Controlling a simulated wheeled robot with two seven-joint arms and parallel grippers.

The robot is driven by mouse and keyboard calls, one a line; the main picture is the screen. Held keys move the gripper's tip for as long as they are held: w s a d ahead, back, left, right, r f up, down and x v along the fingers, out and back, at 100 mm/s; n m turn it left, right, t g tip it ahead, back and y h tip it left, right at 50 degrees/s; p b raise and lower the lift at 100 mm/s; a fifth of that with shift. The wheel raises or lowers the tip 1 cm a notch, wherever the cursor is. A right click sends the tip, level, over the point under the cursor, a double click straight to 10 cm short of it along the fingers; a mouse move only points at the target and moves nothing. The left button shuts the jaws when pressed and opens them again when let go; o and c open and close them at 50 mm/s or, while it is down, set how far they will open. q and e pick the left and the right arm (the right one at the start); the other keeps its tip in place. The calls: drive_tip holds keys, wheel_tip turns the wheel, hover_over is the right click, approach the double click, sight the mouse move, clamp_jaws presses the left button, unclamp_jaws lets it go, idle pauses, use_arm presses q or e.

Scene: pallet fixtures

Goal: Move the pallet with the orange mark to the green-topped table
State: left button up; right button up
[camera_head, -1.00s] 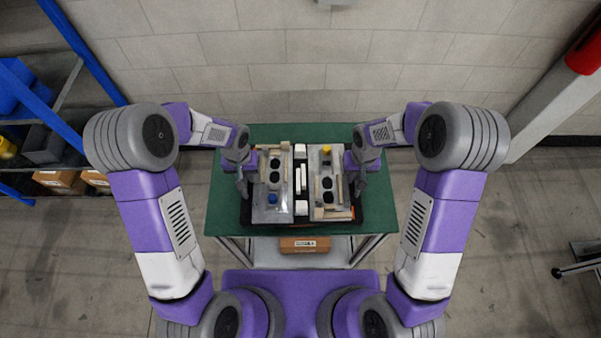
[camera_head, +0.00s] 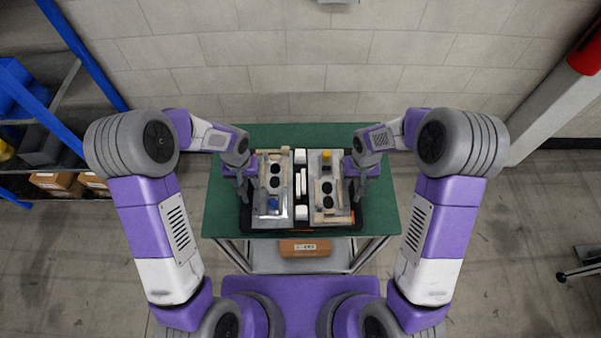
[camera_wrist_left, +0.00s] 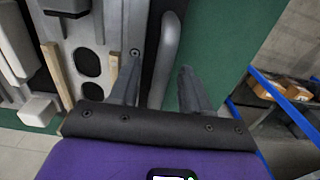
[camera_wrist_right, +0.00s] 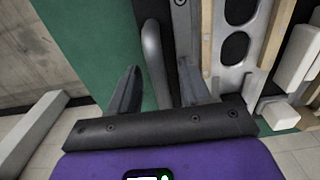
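The pallet (camera_head: 302,226) is a dark tray carrying two grey fixture plates with blocks and dark holes. A small orange mark (camera_head: 305,231) shows at its front edge. It is over the green-topped table (camera_head: 225,218) and appears to rest there; its underside is hidden. My left gripper (camera_head: 243,184) is at the pallet's left side. In the left wrist view its fingers (camera_wrist_left: 158,88) stand apart, with a grey bar handle between them. My right gripper (camera_head: 360,184) is at the right side. In the right wrist view its fingers (camera_wrist_right: 160,88) stand apart around the other handle.
A cardboard box (camera_head: 305,247) sits on the table's lower shelf. A blue-framed rack (camera_head: 70,140) with bins and boxes stands at the left. A block wall (camera_head: 300,75) is behind the table. Green tabletop is bare around the pallet.

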use_arm(q)
drive_tip(key=shift+w, duration=0.1)
use_arm(e)
drive_tip(key=shift+w, duration=0.1)
drive_tip(key=shift+r, duration=0.2)
use_arm(q)
wheel_tip(320, 180, up, 12)
use_arm(e)
wheel_tip(320, 180, up, 12)
drive_tip(key=shift+f, duration=0.2)
idle(0.3)
use_arm(q)
drive_tip(key=shift+f, duration=0.1)
idle(0.4)
